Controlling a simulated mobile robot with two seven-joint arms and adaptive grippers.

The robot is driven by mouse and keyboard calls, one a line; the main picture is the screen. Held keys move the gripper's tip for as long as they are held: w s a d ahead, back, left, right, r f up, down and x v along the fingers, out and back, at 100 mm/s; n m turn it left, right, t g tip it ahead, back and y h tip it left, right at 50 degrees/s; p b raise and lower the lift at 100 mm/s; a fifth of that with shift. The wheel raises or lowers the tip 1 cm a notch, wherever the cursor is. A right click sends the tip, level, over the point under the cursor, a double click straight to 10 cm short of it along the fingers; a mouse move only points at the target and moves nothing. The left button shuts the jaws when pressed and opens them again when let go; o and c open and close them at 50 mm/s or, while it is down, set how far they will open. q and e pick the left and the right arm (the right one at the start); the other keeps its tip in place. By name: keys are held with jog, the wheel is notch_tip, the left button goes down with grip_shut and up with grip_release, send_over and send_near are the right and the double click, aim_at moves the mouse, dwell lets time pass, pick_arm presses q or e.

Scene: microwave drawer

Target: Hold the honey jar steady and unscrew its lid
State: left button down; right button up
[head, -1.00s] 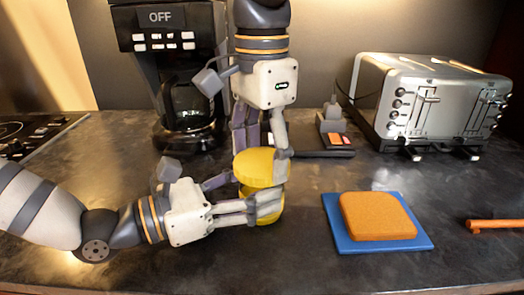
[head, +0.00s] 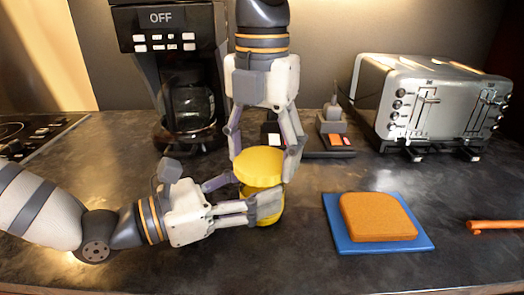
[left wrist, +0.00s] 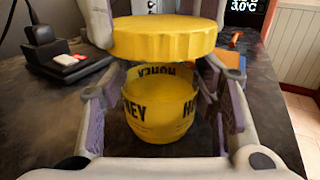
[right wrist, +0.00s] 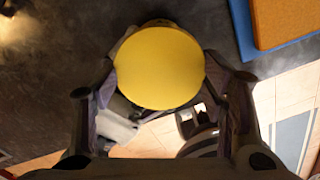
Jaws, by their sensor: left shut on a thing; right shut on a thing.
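The honey jar (left wrist: 160,125) is yellow with black HONEY lettering and stands upright on the counter; its lower part shows in the head view (head: 268,217). My left gripper (head: 250,207) comes in low from the left and is shut around the jar body. The yellow ridged lid (head: 259,166) is above the jar, and in the left wrist view (left wrist: 165,40) there seems to be a gap between them. My right gripper (head: 265,160) points down and is shut on the lid's sides. The right wrist view shows the lid's round top (right wrist: 159,65) between the fingers.
An orange-brown bread slice (head: 378,217) lies on a blue board (head: 335,232) to the right. A silver toaster (head: 430,100) and a coffee maker (head: 185,95) stand behind. An orange bar (head: 495,225) lies at the far right. The front counter is clear.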

aim_at(262, 160)
jog(key=shift+n, duration=0.4)
jog(key=shift+r, duration=0.1)
jog(key=shift+r, duration=1)
jog(key=shift+r, duration=2)
pick_arm(q)
jog(key=c, duration=0.5)
grip_release()
